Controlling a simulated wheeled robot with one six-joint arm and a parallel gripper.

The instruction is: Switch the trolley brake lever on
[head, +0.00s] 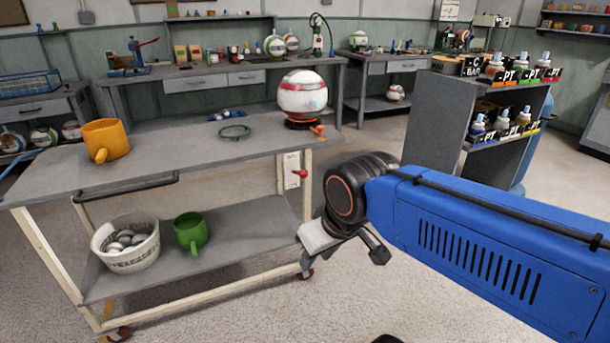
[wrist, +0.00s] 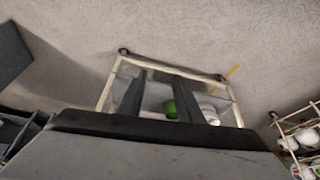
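The trolley (head: 215,151) stands at the left in the head view, with a grey top and a lower shelf on a cream frame. A red lever (head: 300,173) sits on a pale plate (head: 291,169) on its right-hand leg, just below the top. The lever looks roughly horizontal; I cannot tell its set position. My gripper (head: 345,253) hangs to the right of and below the lever in the picture, clear of it. In the wrist view my gripper (wrist: 160,78) has its two dark fingers apart with nothing held between them. I cannot make out the lever there.
On the trolley are an orange mug (head: 106,140), a green ring (head: 234,132) and a red-and-white ball (head: 303,92) on a stand. Below are a white basket (head: 130,258) and a green mug (head: 190,232). A grey bottle rack (head: 435,125) stands right; floor between is clear.

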